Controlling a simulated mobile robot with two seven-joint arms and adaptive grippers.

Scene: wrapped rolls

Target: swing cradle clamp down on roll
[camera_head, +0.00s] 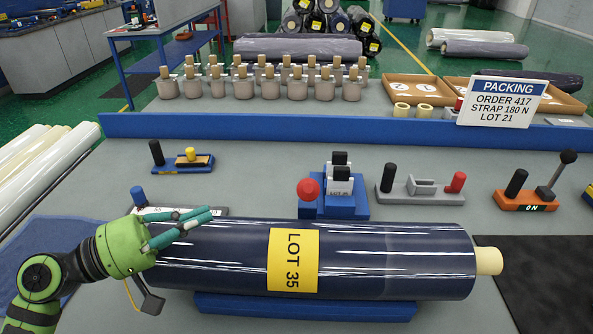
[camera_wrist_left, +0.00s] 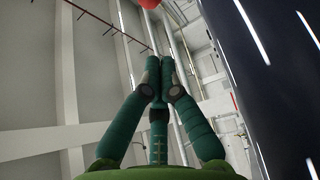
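A dark blue wrapped roll (camera_head: 375,255) with a yellow LOT 35 label lies lengthwise on a low blue cradle (camera_head: 300,306). It also fills the right of the left wrist view (camera_wrist_left: 270,80). A red ball knob (camera_head: 308,190) stands just behind the roll, by a blue block; it looks like the clamp's handle, but the rest of the clamp is hidden. A red piece (camera_wrist_left: 149,3) shows at the top of the left wrist view. My left gripper (camera_head: 208,215) is at the roll's left end, fingers pointing right towards the knob, tips together and empty. My right gripper is not in view.
Behind the roll stand a blue holder with black-topped stamps (camera_head: 340,180), a grey fixture (camera_head: 420,187) and an orange switch box (camera_head: 525,198). A blue rail (camera_head: 300,128) crosses behind them. A dark mat (camera_head: 545,275) lies at right.

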